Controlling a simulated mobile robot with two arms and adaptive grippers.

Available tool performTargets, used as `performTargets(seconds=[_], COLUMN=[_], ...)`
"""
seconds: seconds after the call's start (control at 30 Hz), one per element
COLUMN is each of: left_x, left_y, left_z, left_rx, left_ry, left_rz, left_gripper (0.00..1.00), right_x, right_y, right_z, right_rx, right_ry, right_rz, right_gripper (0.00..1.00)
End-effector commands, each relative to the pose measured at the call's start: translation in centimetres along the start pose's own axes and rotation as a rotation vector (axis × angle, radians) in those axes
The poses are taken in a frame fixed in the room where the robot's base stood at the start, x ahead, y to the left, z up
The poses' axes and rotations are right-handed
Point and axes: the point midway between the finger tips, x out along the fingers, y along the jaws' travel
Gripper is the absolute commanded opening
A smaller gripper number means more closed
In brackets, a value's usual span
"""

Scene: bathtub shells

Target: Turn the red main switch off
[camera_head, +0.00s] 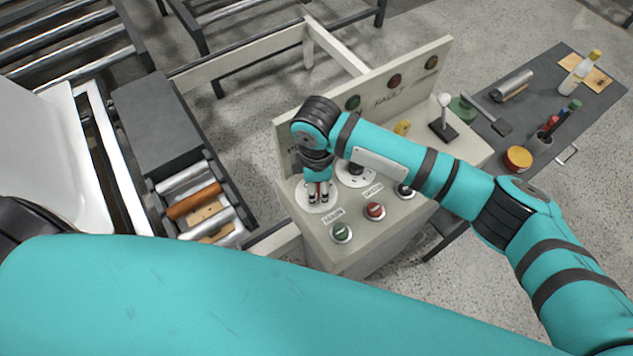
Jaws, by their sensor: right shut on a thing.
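The control panel (345,255) is a light grey box with a sloped top and an upright back board. A white round plate (304,203) lies at its left end. My right gripper (319,197) points down over this plate, its fingers shut on the red main switch. Only a little red of the switch (318,187) shows between the fingers, so its angle cannot be read. My left gripper is out of the picture.
The panel also carries a green button (341,232), a red button (375,210), a black knob (405,191) and a white-topped lever (444,118). A dark side table (560,125) with bottles and tools stands at right. Rollers (196,200) lie at left.

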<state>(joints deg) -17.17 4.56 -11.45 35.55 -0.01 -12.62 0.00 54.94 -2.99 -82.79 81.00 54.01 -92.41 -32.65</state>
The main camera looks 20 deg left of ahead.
Motion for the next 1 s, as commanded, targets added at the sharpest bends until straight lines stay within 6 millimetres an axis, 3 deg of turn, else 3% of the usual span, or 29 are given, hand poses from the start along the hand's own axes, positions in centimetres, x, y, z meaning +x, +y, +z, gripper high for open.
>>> performTargets(seconds=[0.67, 0.7, 0.87, 1.0], left_x=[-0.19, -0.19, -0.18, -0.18], left_y=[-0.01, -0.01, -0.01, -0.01], left_z=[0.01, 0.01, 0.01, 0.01], left_rx=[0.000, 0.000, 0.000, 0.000], left_ry=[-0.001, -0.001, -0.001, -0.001], left_rz=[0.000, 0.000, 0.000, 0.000], left_gripper=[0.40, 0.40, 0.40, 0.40], right_x=[-0.17, -0.17, -0.12, -0.08], right_y=[0.14, 0.14, 0.10, 0.06], right_z=[-0.03, -0.03, -0.03, -0.02], right_rx=[-0.063, -0.063, -0.063, -0.062], right_ry=[0.002, 0.001, 0.001, 0.001], right_rz=[0.004, 0.004, 0.003, 0.002], right_gripper=[0.02, 0.36, 0.57, 0.57])
